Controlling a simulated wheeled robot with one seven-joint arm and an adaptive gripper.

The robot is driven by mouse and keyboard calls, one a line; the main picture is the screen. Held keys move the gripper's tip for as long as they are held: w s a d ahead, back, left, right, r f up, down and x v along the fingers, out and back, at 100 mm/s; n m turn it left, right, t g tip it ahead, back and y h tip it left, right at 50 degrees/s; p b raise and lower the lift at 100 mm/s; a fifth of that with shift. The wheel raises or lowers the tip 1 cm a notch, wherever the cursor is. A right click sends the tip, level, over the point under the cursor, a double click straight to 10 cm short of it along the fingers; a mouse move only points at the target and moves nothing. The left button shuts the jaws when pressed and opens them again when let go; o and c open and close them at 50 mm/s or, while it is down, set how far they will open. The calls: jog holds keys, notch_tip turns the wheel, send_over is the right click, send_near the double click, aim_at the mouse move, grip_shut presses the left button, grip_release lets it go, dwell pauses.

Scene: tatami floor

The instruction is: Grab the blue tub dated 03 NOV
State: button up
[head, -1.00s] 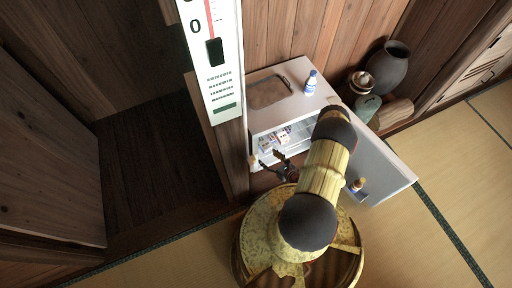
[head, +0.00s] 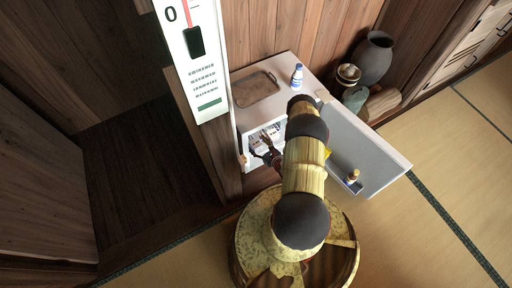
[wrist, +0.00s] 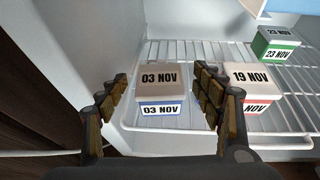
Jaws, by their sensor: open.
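The tub dated 03 NOV (wrist: 163,84) has a grey-white lid and a blue-edged front label. It sits on the white wire shelf (wrist: 190,122) in the open fridge. In the wrist view my gripper (wrist: 162,88) is open, with one finger on each side of this tub; I cannot tell whether either touches it. In the head view my gripper (head: 266,152) is at the fridge opening, and the tubs there are too small to read.
A red-labelled tub dated 19 NOV (wrist: 250,85) stands close to the right finger. A green tub dated 23 NOV (wrist: 275,44) is farther back right. The fridge door (head: 350,150) stands open at right. A bottle (head: 297,76) and tray (head: 255,88) are on the fridge top.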

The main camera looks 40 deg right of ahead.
jog(key=c, duration=0.3)
jog(key=c, duration=1.1)
